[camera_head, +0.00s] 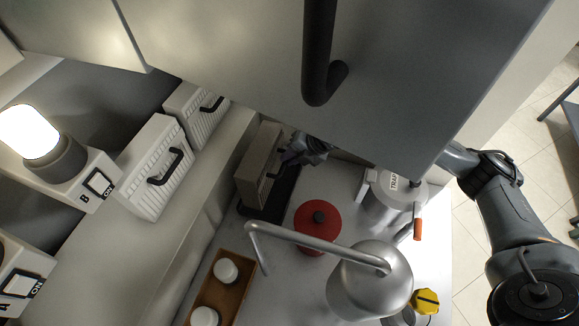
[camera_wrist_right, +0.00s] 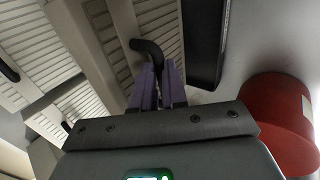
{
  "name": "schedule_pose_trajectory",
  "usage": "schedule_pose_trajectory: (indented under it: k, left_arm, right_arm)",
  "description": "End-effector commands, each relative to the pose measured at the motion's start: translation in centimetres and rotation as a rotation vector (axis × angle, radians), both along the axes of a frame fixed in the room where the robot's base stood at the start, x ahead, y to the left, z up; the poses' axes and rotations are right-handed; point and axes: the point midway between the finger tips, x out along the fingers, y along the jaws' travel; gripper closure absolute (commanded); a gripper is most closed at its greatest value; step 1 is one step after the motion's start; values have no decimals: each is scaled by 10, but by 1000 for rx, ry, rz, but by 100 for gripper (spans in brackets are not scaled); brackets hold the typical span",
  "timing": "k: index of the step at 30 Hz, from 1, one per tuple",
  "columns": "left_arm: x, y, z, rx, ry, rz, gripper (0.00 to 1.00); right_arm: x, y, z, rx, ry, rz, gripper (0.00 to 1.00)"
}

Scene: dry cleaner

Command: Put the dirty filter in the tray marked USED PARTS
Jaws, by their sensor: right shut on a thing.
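The dirty filter (camera_head: 259,158), a grey-tan slatted block, stands upright at or just above a dark tray (camera_head: 285,193) on the bench; I cannot tell whether it rests in it. No label on the tray is readable. My right gripper (camera_head: 297,155) is at the filter's right side. In the right wrist view its purple fingers (camera_wrist_right: 158,88) are closed on the filter's black handle (camera_wrist_right: 148,48), with the slatted filter face (camera_wrist_right: 158,22) behind. A dark wall, probably the tray (camera_wrist_right: 205,45), shows right of the handle. My left gripper is out of view.
Two cleaner white filters (camera_head: 150,185) (camera_head: 190,100) stand on the ledge at left. A red lidded pot (camera_head: 315,228), a grey TRAP canister (camera_head: 385,205), a silver dome with a bent pipe (camera_head: 368,285) and a wooden tray (camera_head: 236,290) crowd the bench. A grey cabinet (camera_head: 400,80) overhangs it.

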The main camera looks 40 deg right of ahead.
Motion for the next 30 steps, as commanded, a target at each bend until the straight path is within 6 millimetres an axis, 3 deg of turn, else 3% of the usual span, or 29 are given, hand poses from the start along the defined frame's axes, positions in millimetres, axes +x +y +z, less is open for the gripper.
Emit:
schedule_pose_trajectory:
  k: [12, 23, 24, 28, 30]
  left_arm:
    - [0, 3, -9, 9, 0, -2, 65]
    - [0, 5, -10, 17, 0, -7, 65]
    - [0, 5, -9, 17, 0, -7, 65]
    - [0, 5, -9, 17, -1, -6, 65]
    - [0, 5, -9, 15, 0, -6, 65]
  right_arm:
    - [0, 0, -37, 2, -1, 0, 100]
    - [0, 0, -40, 1, -2, 0, 100]
    - [0, 0, -40, 0, 0, 0, 83]
    - [0, 0, -40, 0, 0, 0, 63]
    - [0, 0, -40, 0, 0, 0, 62]
